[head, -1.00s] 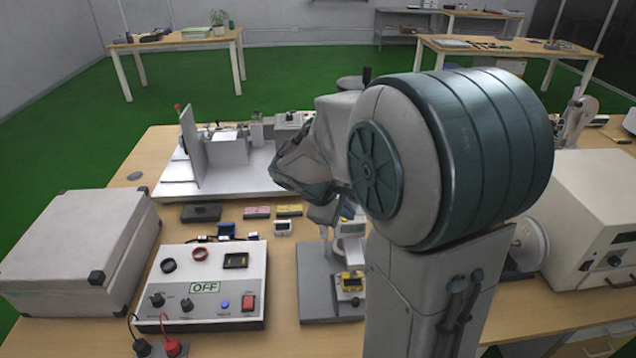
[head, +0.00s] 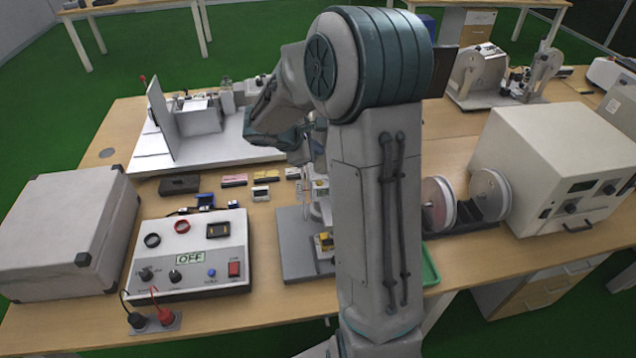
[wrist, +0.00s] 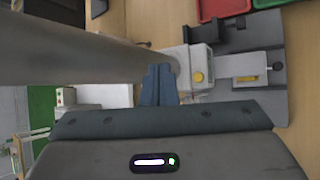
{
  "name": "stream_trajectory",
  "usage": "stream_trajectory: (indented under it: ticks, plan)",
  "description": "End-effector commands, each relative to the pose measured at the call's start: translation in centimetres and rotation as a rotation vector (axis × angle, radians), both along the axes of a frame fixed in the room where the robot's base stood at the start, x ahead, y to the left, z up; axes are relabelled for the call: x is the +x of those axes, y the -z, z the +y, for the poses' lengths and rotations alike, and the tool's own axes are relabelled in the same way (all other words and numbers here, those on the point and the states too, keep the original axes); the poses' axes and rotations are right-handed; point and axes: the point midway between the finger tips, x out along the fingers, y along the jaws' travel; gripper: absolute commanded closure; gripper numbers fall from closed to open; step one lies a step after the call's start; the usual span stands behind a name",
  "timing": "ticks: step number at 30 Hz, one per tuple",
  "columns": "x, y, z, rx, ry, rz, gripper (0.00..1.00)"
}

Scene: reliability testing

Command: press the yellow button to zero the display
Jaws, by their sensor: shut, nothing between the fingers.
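The yellow button (wrist: 198,77) is a round disc on the face of a white display unit (wrist: 203,58) in the wrist view. My gripper (wrist: 158,88) is shut and empty, with its blue-grey fingers to the left of the button in the picture. Contact with the unit cannot be told. In the head view the display unit (head: 320,185) stands on a test stand with a grey base (head: 295,245), partly hidden behind my arm. The button cannot be made out there.
A yellow part (head: 326,241) sits low on the stand. A control box reading OFF (head: 190,255) and a grey case (head: 62,230) are to the left. A white machine (head: 550,160) is to the right. A red tray (wrist: 222,8) shows in the wrist view.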

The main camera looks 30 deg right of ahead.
Motion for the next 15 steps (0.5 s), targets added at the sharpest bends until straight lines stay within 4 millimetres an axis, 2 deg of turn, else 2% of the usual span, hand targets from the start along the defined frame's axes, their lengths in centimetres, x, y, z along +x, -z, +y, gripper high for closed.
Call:
stream_trajectory:
  ticks: [15]
  plan:
    - [0.0,6.9,0.0,0.000,0.000,0.000,1.00]
